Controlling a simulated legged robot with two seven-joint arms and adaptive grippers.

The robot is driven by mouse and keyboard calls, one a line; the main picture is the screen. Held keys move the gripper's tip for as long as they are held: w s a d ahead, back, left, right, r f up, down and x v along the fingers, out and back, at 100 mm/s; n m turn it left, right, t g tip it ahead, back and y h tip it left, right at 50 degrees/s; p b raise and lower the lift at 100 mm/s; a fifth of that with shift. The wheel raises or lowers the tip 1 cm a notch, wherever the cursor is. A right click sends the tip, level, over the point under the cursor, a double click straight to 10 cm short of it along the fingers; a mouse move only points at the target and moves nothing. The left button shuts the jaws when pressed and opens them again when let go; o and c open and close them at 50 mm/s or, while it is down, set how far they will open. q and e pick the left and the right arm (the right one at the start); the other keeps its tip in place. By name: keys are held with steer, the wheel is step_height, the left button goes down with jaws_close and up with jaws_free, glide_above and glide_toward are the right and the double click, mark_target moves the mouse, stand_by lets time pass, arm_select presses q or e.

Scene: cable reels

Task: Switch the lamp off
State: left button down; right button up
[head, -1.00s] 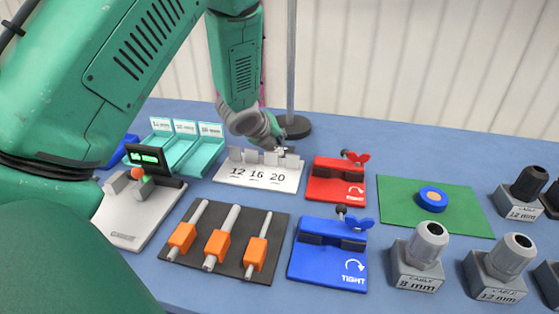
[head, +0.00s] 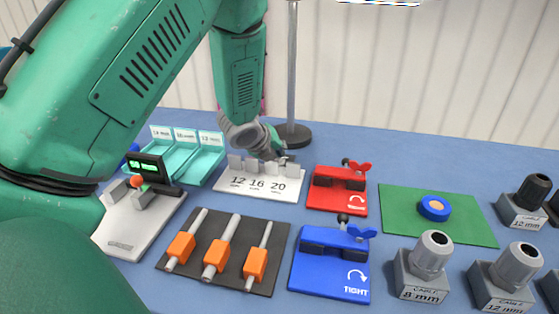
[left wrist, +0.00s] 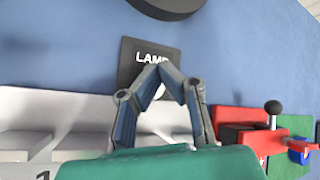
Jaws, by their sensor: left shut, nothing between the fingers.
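A black plate marked LAMP (left wrist: 130,62) lies on the blue table in the left wrist view. A small pale round part (left wrist: 161,91) on it is mostly hidden behind my fingers. My left gripper (left wrist: 161,70) is shut and empty, its fingertips together over the plate. I cannot tell whether they touch it. In the head view my left gripper (head: 281,157) is behind the white 12/16/20 block and hides the plate. The lamp's pole (head: 292,65) rises from a round black base (head: 291,135). A bright strip (head: 380,2), perhaps the lamp head, shows at the top edge. My right gripper is out of view.
The white 12/16/20 block (head: 230,181) stands close in front of my left gripper. A red clamp (head: 338,198) is to its right, a blue clamp (head: 330,275) nearer. Teal trays (head: 205,165) are at left. A green mat (head: 465,222) lies at right.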

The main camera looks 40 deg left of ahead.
arm_select(q)
steer(key=shift+d+r, duration=0.1)
steer(key=shift+d, duration=0.15)
stand_by(0.3)
steer(key=shift+s+a+f, duration=0.1)
steer(key=shift+a+f, duration=0.05)
steer(key=shift+f, duration=0.3)
steer(key=shift+r, duration=0.5)
step_height(320, 180, up, 6)
steer(key=p, duration=0.5)
steer(key=shift+r+p, duration=0.1)
steer(key=shift+p, duration=0.25)
